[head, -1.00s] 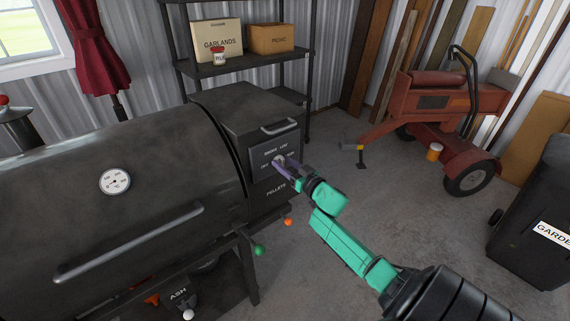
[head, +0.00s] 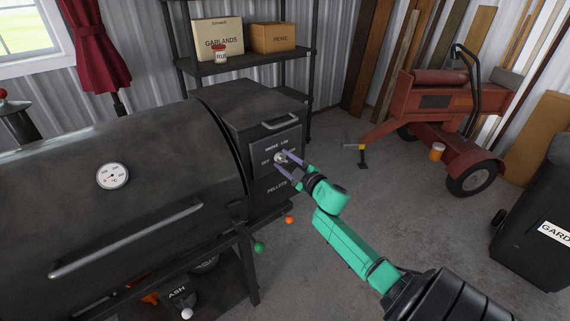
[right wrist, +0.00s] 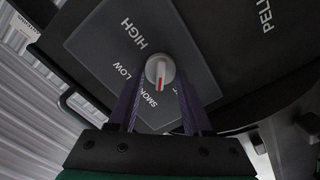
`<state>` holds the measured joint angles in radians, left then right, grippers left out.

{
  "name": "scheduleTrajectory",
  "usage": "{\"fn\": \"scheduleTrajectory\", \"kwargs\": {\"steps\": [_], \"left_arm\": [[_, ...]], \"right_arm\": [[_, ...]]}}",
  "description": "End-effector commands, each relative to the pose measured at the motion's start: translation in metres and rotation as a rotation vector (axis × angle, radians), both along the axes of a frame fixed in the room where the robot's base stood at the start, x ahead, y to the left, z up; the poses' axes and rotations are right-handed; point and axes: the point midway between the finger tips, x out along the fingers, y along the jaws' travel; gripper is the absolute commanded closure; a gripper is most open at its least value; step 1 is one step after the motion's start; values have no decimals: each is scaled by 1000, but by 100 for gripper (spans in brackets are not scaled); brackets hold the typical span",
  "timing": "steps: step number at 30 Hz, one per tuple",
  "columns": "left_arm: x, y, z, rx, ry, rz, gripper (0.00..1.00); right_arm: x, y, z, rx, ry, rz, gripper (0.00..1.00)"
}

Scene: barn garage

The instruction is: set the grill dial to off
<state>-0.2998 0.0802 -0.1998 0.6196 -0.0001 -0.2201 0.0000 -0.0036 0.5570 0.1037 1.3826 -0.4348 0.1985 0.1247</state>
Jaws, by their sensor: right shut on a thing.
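The grill dial (head: 281,158) is a small light-grey knob on the dark control panel (head: 290,143) at the side of the grill. In the right wrist view the dial (right wrist: 159,68) has a red pointer mark directed down, close to the end of the SMOKE label. HIGH and LOW lie to its left; a label at lower right is mostly hidden by a finger. My right gripper (head: 285,161) has its purple fingers on both sides of the dial and is shut on it. My left gripper is not in view.
The black grill barrel (head: 110,185) with its long handle fills the left. A shelf (head: 245,62) with boxes stands behind. A red wheeled machine (head: 437,105) and a dark bin (head: 535,225) are at right. Concrete floor between them is clear.

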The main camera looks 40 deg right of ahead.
Motion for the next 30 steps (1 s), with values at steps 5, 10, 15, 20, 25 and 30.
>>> {"fn": "scheduleTrajectory", "kwargs": {"steps": [5,10,15,20,25,30], "left_arm": [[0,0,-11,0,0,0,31],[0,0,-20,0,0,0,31],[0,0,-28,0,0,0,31],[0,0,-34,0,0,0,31],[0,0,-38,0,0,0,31],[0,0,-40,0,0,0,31]], "right_arm": [[0,1,-5,-166,6,0,100],[0,1,-6,-326,10,0,100],[0,1,-7,-472,12,0,100],[0,2,-7,-583,14,1,100],[0,2,-7,-666,17,1,100],[0,2,-6,-711,18,1,100]]}}
